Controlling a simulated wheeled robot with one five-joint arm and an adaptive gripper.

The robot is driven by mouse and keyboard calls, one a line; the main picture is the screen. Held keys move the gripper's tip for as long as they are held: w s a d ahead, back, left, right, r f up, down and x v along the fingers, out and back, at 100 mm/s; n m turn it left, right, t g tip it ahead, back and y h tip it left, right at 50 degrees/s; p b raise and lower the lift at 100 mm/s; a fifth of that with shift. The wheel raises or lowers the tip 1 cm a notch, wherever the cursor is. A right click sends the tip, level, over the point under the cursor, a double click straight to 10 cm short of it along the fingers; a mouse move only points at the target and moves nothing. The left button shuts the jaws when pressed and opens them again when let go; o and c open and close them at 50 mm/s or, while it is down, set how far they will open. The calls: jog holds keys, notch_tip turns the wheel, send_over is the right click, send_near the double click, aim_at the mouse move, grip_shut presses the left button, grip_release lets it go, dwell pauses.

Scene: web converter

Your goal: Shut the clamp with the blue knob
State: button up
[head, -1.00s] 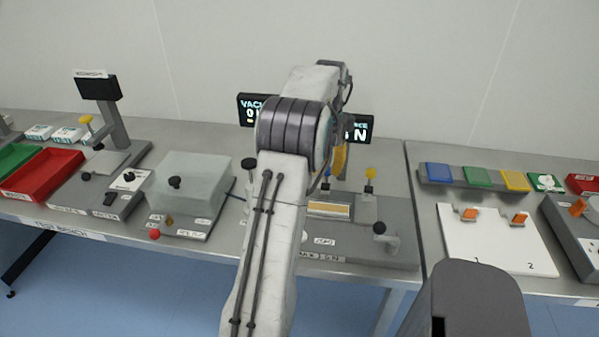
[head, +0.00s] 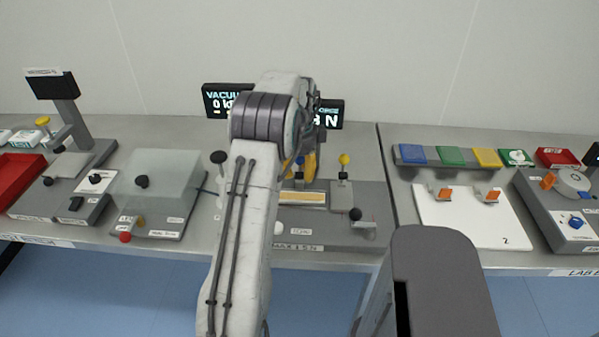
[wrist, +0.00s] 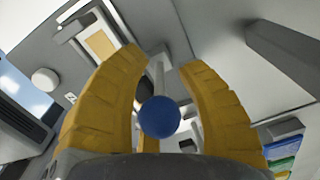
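The blue knob (wrist: 160,117) shows in the wrist view between the two yellow fingers of my gripper (wrist: 163,62), on a thin pale rod. The fingers stand apart on either side of it, with visible gaps, so my gripper is open and not gripping it. In the head view a small part of the blue knob (head: 299,160) shows beside a yellow finger; my arm hides most of the clamp. I cannot tell the clamp's lever position. A second clamp with a yellow knob (head: 344,160) stands upright just to the right.
A pale orange strip (head: 303,198) lies on the grey fixture base. A black knob (head: 355,214) is at its front right and a black-knobbed lever (head: 218,157) at its left. Two display screens (head: 228,101) stand behind. A white board (head: 470,222) lies to the right.

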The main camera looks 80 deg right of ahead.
jog(key=shift+f, duration=0.4)
jog(key=shift+c, duration=0.3)
grip_shut()
